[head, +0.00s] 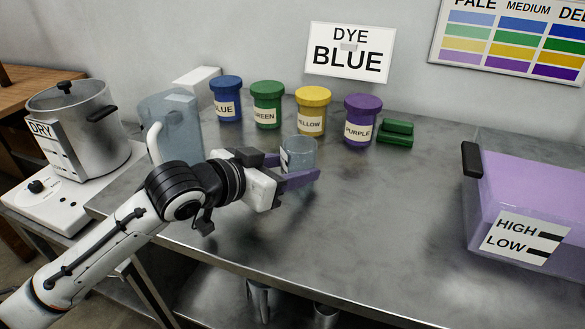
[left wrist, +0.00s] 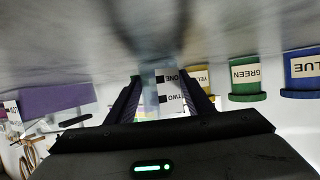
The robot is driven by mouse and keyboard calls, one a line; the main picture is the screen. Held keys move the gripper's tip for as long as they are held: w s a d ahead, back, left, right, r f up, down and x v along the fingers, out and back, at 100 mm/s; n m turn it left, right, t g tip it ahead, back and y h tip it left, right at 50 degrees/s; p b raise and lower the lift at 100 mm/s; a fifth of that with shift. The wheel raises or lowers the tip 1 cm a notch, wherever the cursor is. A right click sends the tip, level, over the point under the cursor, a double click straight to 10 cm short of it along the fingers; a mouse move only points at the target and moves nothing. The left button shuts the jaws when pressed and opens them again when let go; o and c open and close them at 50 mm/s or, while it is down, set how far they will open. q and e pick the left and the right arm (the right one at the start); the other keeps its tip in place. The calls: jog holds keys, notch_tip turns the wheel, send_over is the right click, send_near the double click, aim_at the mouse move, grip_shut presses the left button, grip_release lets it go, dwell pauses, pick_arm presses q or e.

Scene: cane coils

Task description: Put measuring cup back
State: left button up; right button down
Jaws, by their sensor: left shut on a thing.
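The measuring cup (head: 300,152) is a small clear vessel, upright in the head view. My left gripper (head: 287,171) is shut on it, with one purple-tinted finger across its near side. In the left wrist view, the cup (left wrist: 171,92) sits between the two dark fingers, and its white label reads ONE and TWO. The cup is over the steel table (head: 370,215), in front of the yellow and purple jars. I cannot tell whether its base touches the table. My right gripper is not in view.
Blue (head: 226,100), green (head: 267,105), yellow (head: 312,110) and purple (head: 361,119) dye jars stand along the back. A clear jug (head: 178,128) and a pot (head: 95,125) stand left. A tub of purple liquid (head: 530,190) stands right. The table's middle is clear.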

pick_arm(q)
jog(key=shift+f, duration=0.1)
jog(key=o, duration=1.2)
jog(key=shift+c, duration=0.2)
jog(key=shift+s+a+r, duration=0.1)
jog(key=shift+s+r, duration=0.05)
jog(key=shift+r, duration=0.1)
jog(key=p+v, duration=0.1)
jog(key=v, duration=1)
jog(key=shift+s+a+r, duration=0.15)
jog(key=shift+s+a, duration=0.05)
jog(key=shift+s, duration=0.05)
